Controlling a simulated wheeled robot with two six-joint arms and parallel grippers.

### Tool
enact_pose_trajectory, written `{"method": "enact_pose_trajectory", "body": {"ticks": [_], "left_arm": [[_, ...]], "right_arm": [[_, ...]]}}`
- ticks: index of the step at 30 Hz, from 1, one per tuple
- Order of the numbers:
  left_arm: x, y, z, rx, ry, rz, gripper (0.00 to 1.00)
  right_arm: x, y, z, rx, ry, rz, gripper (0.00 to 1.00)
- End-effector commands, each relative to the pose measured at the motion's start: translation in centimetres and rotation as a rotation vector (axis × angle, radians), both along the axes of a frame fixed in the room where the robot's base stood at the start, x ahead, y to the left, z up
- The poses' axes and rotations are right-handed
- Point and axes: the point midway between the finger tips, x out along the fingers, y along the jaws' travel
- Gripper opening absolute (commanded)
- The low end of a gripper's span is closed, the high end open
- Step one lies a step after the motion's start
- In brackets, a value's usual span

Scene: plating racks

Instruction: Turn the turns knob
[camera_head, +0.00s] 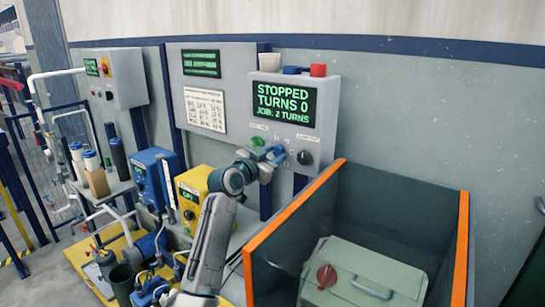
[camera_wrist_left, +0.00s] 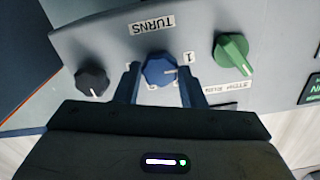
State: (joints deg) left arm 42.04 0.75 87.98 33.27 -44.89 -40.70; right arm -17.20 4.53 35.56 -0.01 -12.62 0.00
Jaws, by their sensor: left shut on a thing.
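The turns knob is a blue knob (camera_wrist_left: 160,70) on a grey panel under an upside-down "TURNS" label (camera_wrist_left: 157,24) in the left wrist view. My left gripper (camera_wrist_left: 160,88) has one finger on each side of it and is shut on it. In the head view my left gripper (camera_head: 267,164) reaches the lower part of the control box (camera_head: 330,90) and mostly hides the knob. The box's screen (camera_head: 284,103) reads "STOPPED", "TURNS 0", "JOB: 2 TURNS". My right gripper is not in view.
A green knob (camera_wrist_left: 231,54) and a black knob (camera_wrist_left: 92,81) flank the blue knob. A red button (camera_head: 318,70) and a pale cup (camera_head: 270,62) top the box. An orange-edged enclosure (camera_head: 459,250) with a green lidded case (camera_head: 365,272) stands at right. Blue and yellow units stand left.

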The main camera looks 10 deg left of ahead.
Motion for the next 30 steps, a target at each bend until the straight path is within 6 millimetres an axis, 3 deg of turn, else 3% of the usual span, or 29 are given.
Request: {"method": "enact_pose_trajectory", "body": {"ticks": [8,18,28,30], "left_arm": [[0.0,0.0,-0.6,0.134,-0.056,0.000,0.14],[0.0,0.0,-0.7,0.422,-0.174,0.000,0.14],[0.0,0.0,-0.5,0.695,-0.284,-0.001,0.14],[0.0,0.0,-0.4,0.743,-0.303,-0.001,0.14]], "right_arm": [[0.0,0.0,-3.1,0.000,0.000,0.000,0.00],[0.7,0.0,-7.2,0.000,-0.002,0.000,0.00],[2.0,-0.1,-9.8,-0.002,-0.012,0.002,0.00],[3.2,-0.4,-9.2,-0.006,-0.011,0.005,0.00]]}}
